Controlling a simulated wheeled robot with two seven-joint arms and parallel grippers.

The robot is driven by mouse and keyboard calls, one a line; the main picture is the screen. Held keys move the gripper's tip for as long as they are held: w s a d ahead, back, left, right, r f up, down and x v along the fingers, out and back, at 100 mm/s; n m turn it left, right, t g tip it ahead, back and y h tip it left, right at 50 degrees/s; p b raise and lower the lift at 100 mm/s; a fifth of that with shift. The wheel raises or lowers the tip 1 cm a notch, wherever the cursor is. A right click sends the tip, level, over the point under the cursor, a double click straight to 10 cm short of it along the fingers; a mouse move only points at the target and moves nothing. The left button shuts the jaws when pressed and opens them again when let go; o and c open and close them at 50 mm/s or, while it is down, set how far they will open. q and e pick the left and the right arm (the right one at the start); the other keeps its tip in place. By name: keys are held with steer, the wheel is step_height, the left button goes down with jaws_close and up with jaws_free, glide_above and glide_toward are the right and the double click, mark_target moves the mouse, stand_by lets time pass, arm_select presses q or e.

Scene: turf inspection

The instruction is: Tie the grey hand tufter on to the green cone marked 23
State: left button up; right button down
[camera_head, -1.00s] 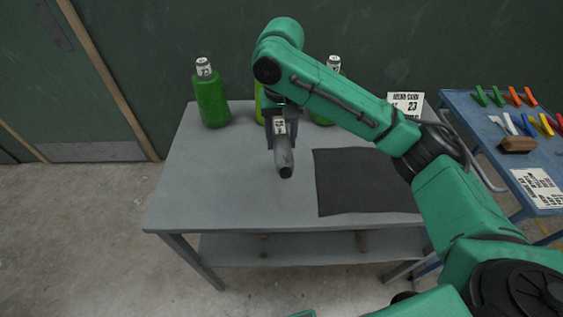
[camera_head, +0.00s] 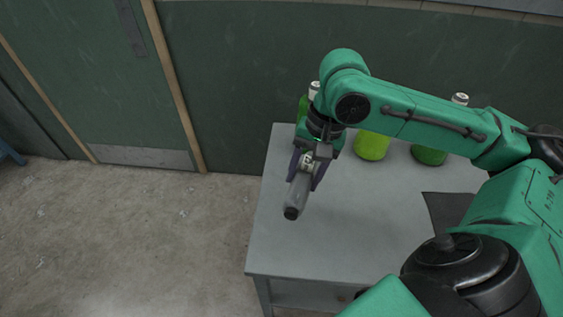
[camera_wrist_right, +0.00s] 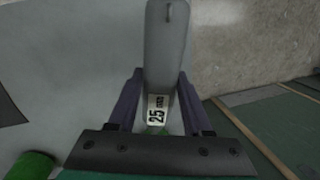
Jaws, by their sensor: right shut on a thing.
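The grey hand tufter (camera_head: 299,196) is in my right gripper (camera_head: 307,172), which is shut on it above the left part of the table. In the right wrist view the tufter (camera_wrist_right: 166,50) points away between the two fingers; its white label appears to read 25. Three green cones stand along the table's back: a left one (camera_head: 303,104) mostly hidden behind my gripper, a yellow-green middle one (camera_head: 372,146), and a right one (camera_head: 429,155) partly behind my arm. Their numbers are not readable now. The tufter is apart from the visible cones. My left gripper is not in view.
The grey table (camera_head: 330,245) is bare at its front left. A dark mat (camera_head: 447,208) lies to the right, partly hidden by my arm. A green wall and door stand behind; open floor lies to the left.

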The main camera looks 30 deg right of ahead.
steer(key=shift+a, duration=0.15)
steer(key=shift+w, duration=0.15)
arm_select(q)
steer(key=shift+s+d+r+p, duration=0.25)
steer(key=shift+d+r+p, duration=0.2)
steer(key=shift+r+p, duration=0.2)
arm_select(e)
steer(key=shift+w+d, duration=1.15)
steer(key=shift+w, duration=0.25)
steer(key=shift+w+d, duration=1.15)
steer(key=shift+w, duration=0.2)
arm_select(q)
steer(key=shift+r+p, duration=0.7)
steer(key=shift+p, duration=0.05)
arm_select(e)
steer(key=shift+w+d, duration=0.1)
steer(key=shift+w, duration=0.1)
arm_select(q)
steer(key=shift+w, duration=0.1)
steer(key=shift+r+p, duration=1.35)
arm_select(e)
steer(key=shift+w+d, duration=0.8)
steer(key=shift+w, duration=0.25)
